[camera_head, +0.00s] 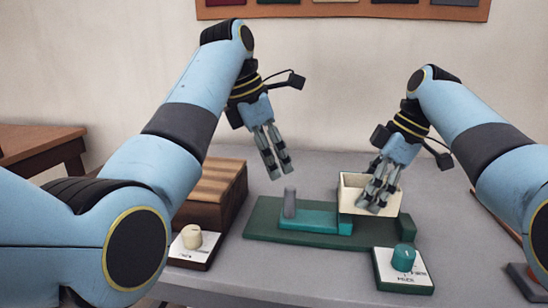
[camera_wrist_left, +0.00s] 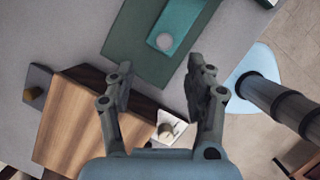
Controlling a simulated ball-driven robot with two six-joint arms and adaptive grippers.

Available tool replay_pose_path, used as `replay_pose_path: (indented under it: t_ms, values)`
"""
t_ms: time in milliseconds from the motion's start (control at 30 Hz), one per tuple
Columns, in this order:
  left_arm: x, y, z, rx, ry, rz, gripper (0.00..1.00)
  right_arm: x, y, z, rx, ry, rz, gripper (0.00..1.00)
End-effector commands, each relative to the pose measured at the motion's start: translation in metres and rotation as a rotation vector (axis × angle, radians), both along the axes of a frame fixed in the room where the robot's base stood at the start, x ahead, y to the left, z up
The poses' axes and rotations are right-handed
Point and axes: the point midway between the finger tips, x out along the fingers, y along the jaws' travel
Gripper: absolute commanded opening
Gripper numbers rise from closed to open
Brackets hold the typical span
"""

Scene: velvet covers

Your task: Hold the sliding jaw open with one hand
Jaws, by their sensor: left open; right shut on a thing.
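A dark green base (camera_head: 262,226) lies on the grey table and carries a teal slide block (camera_head: 318,217) with an upright grey post (camera_head: 290,203) at its left end. A cream open box (camera_head: 353,188) stands at the base's right end. The left wrist view also shows the teal block (camera_wrist_left: 185,28) and post (camera_wrist_left: 165,41). My left gripper (camera_head: 279,173) is open and empty, above and slightly left of the post. My right gripper (camera_head: 375,204) is shut at the cream box's front, apparently on its wall; its fingers hide the exact contact.
A striped wooden block (camera_head: 220,190) stands left of the base. A cream-knobbed plate (camera_head: 192,240) lies in front of it, and a teal-knobbed plate (camera_head: 403,265) is at the front right. Samples hang on the back wall. The table behind the base is clear.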

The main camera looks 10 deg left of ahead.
Motion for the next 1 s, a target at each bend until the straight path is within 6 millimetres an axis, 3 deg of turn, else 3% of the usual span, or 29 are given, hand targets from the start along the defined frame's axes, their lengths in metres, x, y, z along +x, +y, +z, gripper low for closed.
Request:
replay_pose_path:
  t_ms: [167,400,567,933,1000]
  values:
    - [-0.002,-0.012,-0.018,-0.007,0.021,0.012,0.54,0.0,0.0,0.0,0.0,0.0,0.0,0.32]
    - [0.007,-0.026,-0.064,-0.005,0.019,0.011,0.54,0.0,0.0,0.0,0.0,0.0,0.0,0.32]
    - [0.012,-0.032,-0.086,-0.006,0.018,0.012,0.54,0.0,0.0,0.0,0.0,0.0,0.0,0.32]
    - [0.014,-0.035,-0.094,-0.005,0.013,0.012,0.54,0.0,0.0,0.0,0.0,0.0,0.0,0.32]
    - [0.014,-0.035,-0.094,-0.005,0.013,0.012,0.46,0.0,0.0,0.0,0.0,0.0,0.0,0.32]
